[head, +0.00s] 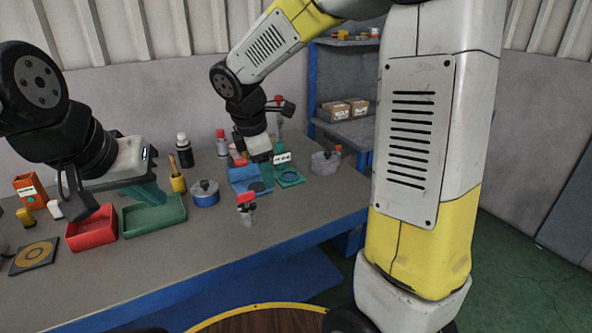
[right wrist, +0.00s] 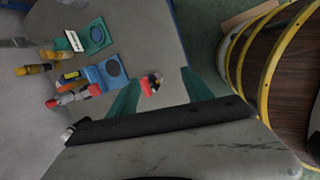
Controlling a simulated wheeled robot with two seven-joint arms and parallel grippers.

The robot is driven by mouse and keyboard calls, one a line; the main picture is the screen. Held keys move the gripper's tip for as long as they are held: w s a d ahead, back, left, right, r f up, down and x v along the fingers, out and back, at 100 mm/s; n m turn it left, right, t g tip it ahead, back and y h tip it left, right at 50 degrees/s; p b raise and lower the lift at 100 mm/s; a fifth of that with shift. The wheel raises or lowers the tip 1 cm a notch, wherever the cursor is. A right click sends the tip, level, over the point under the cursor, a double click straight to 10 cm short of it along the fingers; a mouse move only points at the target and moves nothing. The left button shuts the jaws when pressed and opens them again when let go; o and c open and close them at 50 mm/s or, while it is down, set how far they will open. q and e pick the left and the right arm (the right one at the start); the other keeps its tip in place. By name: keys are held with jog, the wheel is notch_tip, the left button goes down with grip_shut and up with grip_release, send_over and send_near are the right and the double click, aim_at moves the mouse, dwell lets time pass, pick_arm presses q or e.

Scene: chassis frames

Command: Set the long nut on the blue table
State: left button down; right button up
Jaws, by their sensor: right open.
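I cannot pick out the long nut with certainty. A small red and silver piece (head: 246,203) stands near the front of the grey-topped bench with a blue frame (head: 290,225). In the right wrist view a red, dark and silver piece (right wrist: 152,85) shows between the fingers, apparently below them. My right gripper (right wrist: 162,92) is open, its teal fingers apart; in the head view it hangs over the back of the bench (head: 262,158). My left gripper (head: 146,192) is over the left part of the bench, above a green tray. Its finger gap is hidden.
A red tray (head: 92,230) and the green tray (head: 155,215) stand at left. A blue pot (head: 204,193), bottles (head: 184,150), and blue (head: 243,178) and green (head: 290,177) holders crowd the bench. A round wooden surface with a yellow rim (head: 262,320) is in front. The bench's front edge is mostly clear.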

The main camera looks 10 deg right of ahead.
jog(key=s+d+r+m+t+y, duration=0.1)
jog(key=s+d+r+m+y, duration=0.1)
jog(key=s+m, duration=0.7)
jog(key=s+d+r+m+t+y, duration=0.2)
jog(key=s+d+r+m, duration=0.3)
jog(key=m, duration=0.5)
jog(key=s+d, duration=0.2)
jog(key=s, duration=0.1)
jog(key=shift+s+r, duration=0.3)
jog(key=shift+s, duration=0.1)
